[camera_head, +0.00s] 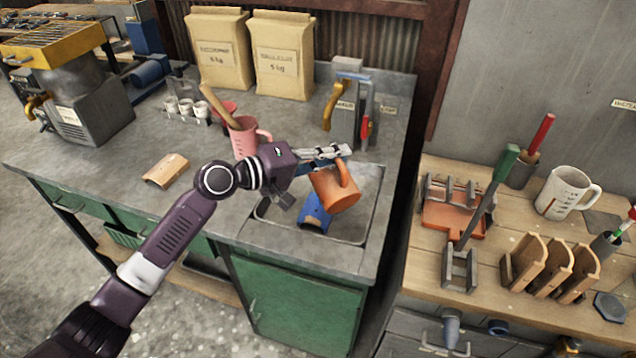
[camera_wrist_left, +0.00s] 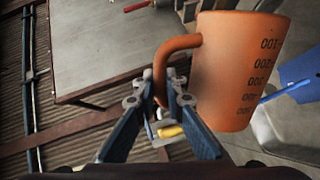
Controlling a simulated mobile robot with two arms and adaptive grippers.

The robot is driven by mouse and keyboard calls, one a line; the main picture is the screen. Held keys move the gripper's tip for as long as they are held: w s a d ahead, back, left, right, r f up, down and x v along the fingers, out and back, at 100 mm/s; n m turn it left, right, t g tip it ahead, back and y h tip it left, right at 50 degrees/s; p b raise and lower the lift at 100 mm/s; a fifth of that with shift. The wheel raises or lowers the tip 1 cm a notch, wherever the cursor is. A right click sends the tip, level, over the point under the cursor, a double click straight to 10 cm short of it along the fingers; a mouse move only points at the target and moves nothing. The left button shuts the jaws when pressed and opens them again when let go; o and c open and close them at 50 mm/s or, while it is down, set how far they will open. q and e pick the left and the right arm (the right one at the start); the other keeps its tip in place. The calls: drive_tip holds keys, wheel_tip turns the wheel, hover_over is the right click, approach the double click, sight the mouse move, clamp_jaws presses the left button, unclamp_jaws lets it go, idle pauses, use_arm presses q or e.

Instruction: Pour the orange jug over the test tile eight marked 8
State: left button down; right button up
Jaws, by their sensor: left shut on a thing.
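My left gripper (camera_head: 325,155) is shut on the handle of the orange jug (camera_head: 335,190) and holds it in the air over the sink. The jug is tilted well over, with its handle on the upper side. In the left wrist view the gripper (camera_wrist_left: 172,92) pinches the handle, and the jug (camera_wrist_left: 232,70) shows dark scale marks. A blue curved tile (camera_head: 314,212) lies in the sink below the jug, partly hidden by it. I cannot read a number on the tile. No liquid stream is visible. My right gripper is not in view.
The sink (camera_head: 371,215) is set in a grey counter with a tap (camera_head: 331,105) behind. A pink jug (camera_head: 245,135) stands left of my gripper, and a tan curved tile (camera_head: 167,170) lies further left. The wooden bench at right holds racks, curved tiles (camera_head: 525,260) and a white jug (camera_head: 567,190).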

use_arm(q)
drive_tip(key=shift+w, duration=0.1)
idle(0.3)
drive_tip(key=shift+w+a+f+n+b, duration=0.15)
drive_tip(key=shift+w+a+n+b, duration=0.15)
drive_tip(key=shift+w+n, duration=0.2)
drive_tip(key=shift+f, duration=0.1)
idle(0.6)
drive_tip(key=shift+w+a+f+n+g+b, duration=0.2)
drive_tip(key=shift+w+f+n+g+b, duration=0.1)
drive_tip(key=shift+w+n+b, duration=0.1)
drive_tip(key=shift+w, duration=0.1)
drive_tip(key=shift+w+a, duration=0.1)
drive_tip(key=shift+a, duration=0.05)
idle(0.6)
drive_tip(key=shift+w+a+f+n, duration=0.1)
drive_tip(key=shift+w+a+n, duration=0.05)
drive_tip(key=shift+w+n, duration=0.3)
drive_tip(key=shift+a, duration=0.1)
drive_tip(key=shift+w+n+h, duration=0.2)
drive_tip(key=shift+n+h, duration=0.05)
drive_tip(key=shift+h, duration=0.05)
idle(0.4)
